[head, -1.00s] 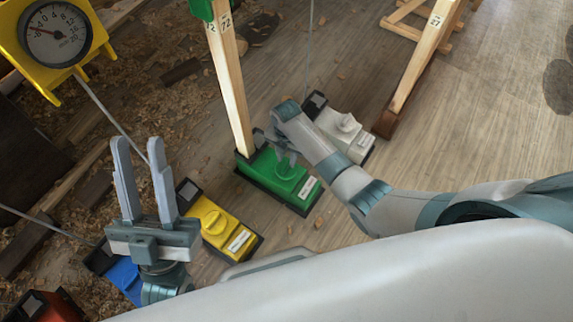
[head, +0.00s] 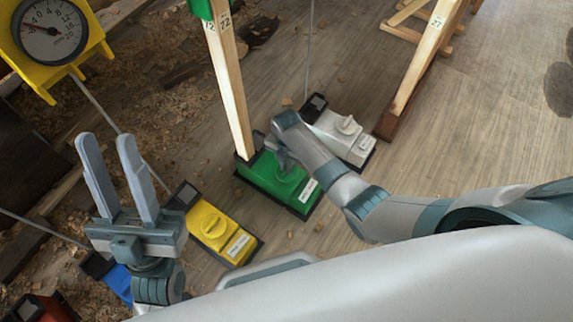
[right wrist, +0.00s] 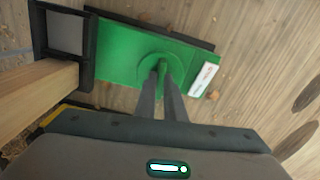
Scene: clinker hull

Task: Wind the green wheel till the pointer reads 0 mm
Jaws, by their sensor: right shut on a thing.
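The green wheel (right wrist: 160,68) sits on top of a green box (head: 262,175) on the floor, at the foot of a wooden post. In the right wrist view its raised grip lies between the two fingers of my right gripper (right wrist: 161,75), which is shut on it. In the head view my right arm partly hides the wheel. A green housing (head: 205,8) at the post's top is cut off by the picture edge, and no green pointer shows. My left gripper (head: 112,182) is open and empty, raised at the left.
A yellow dial (head: 50,30) in mm stands at the upper left. Yellow (head: 220,230), white (head: 342,135), blue (head: 118,284) and red (head: 45,308) boxes stand near the green box. A wooden trestle (head: 425,55) stands behind right. Bare floor lies at the right.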

